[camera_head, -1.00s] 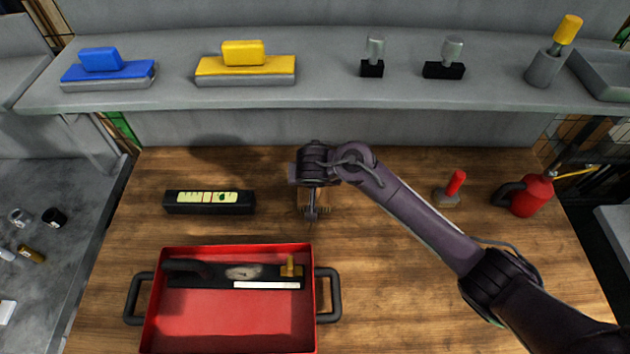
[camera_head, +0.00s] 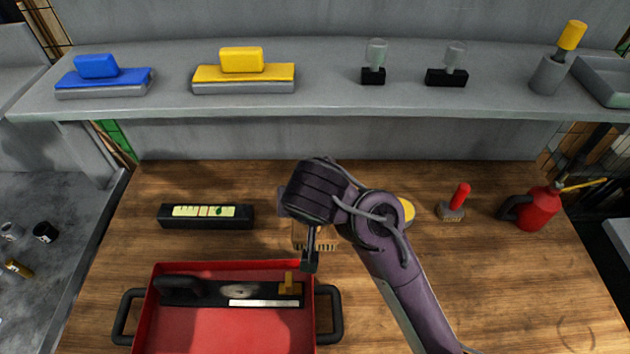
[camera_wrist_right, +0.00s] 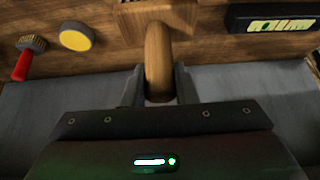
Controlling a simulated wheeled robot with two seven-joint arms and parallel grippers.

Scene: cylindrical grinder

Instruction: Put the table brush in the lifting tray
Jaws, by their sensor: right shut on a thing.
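The table brush (camera_head: 327,238) has a wooden body with bristles. It is partly hidden behind my right arm in the head view, just behind the lifting tray. In the right wrist view, its wooden handle (camera_wrist_right: 158,50) lies between the fingers of my right gripper (camera_wrist_right: 159,82), which is shut on it. Whether the brush clears the table is hard to tell. The lifting tray (camera_head: 225,332) is red with black side handles and stands at the front left. It holds a black tool, a white bar and a brass-coloured piece. My left gripper is not in view.
A black level-like box (camera_head: 206,216) lies behind the tray. A yellow round thing (camera_wrist_right: 76,40), a red-handled brush (camera_head: 452,205) and a red can (camera_head: 538,209) are to the right in the head view. A grey shelf (camera_head: 330,95) with several tools spans the back.

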